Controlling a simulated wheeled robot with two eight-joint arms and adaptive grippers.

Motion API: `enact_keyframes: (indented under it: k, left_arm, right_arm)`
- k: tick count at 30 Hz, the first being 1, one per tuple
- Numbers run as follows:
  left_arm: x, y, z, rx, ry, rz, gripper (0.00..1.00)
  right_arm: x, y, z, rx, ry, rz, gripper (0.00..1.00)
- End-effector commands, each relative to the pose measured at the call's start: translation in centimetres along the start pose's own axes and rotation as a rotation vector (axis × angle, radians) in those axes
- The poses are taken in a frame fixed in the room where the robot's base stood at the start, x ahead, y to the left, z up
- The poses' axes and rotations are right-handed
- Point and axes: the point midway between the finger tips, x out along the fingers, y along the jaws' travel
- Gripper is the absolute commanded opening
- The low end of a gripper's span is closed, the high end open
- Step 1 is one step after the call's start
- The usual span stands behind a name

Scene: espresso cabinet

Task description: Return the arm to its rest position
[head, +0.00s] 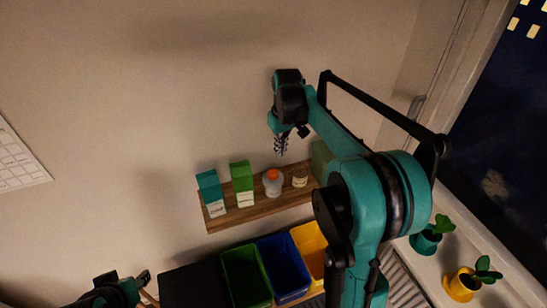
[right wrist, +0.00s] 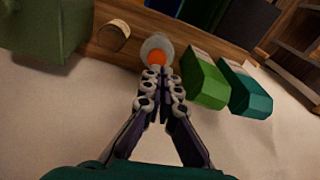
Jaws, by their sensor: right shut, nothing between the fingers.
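My right gripper (head: 281,150) hangs fingers-down in front of the wall, above the wooden shelf (head: 262,212). In the right wrist view its fingers (right wrist: 161,72) are together with nothing between them. The orange-capped bottle (right wrist: 157,48) shows just beyond the fingertips; I cannot tell the exact gap. My right arm (head: 380,195) reaches up across the right half of the head view, bent at a large teal joint. My left gripper (head: 144,278) is small at the bottom left edge, and its fingers are too unclear to read.
The shelf holds a teal carton (head: 211,194), a green carton (head: 242,183), the bottle, a small jar (head: 300,176) and a green box (head: 321,160) partly behind my arm. Green (head: 245,278), blue (head: 284,268) and yellow (head: 309,248) bins stand below. Potted plants line the windowsill at right.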

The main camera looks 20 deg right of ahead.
Motion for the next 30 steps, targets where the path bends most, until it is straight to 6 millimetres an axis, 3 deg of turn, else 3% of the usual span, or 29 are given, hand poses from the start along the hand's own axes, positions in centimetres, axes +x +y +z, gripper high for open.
enact_keyframes:
  k: [10, 14, 17, 23, 30]
  left_arm:
    - [0.0, 0.0, 0.0, 0.0, 0.0, 0.0, 0.4]
    - [0.8, 0.0, 0.6, 0.0, 0.0, 0.0, 0.4]
    - [2.4, 0.0, 1.7, 0.0, 0.0, 0.0, 0.4]
    - [6.3, 0.0, 4.5, 0.0, 0.0, 0.0, 0.4]
    - [10.8, 0.0, 7.7, 0.0, 0.0, 0.0, 0.4]
  right_arm:
    - [0.1, 0.0, 0.0, 0.0, 0.001, 0.0, 0.0]
    - [0.4, -0.8, 0.9, 0.003, 0.018, 0.006, 0.0]
    - [1.0, -2.5, 2.9, 0.006, 0.059, 0.018, 0.0]
    - [3.9, -7.0, 9.0, 0.026, 0.189, 0.043, 0.0]
    - [9.8, -11.4, 17.1, 0.05, 0.355, 0.05, 0.0]
